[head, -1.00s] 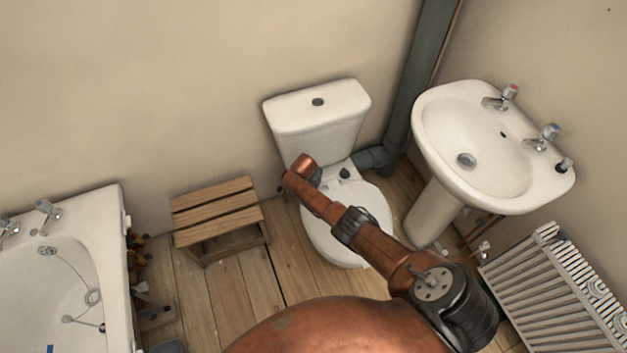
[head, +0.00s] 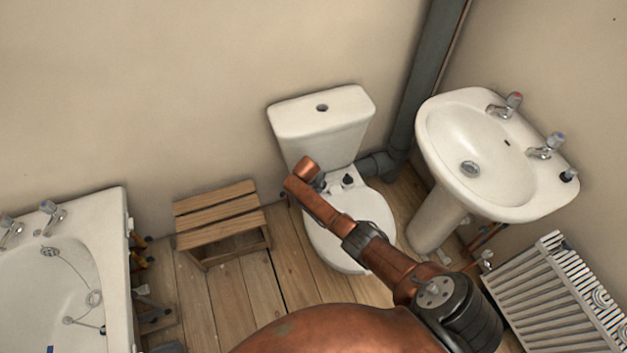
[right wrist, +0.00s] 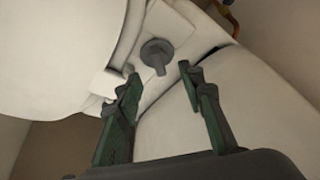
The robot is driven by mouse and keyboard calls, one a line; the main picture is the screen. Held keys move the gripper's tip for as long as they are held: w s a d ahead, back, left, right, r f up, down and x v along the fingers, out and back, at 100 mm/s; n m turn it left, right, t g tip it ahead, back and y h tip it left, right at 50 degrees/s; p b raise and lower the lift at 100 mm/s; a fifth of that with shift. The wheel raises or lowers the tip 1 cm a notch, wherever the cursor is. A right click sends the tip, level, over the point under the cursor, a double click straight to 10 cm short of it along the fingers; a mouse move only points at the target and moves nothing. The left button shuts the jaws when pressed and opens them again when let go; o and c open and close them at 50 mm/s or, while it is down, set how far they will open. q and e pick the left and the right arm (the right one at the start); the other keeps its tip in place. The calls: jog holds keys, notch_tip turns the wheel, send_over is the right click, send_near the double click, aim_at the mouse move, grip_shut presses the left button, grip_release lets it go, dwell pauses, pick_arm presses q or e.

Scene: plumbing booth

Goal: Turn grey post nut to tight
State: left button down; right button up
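My left gripper is not in view.
A wooden step stool (head: 218,207) stands left of the toilet, and a bath (head: 112,240) is at far left. A pedestal basin (head: 497,160) and a radiator (head: 553,292) are on the right. A grey pipe (head: 407,100) runs behind. Floorboards between are partly clear.

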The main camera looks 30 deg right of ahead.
jog(key=v, duration=0.9)
jog(key=shift+f, duration=0.1)
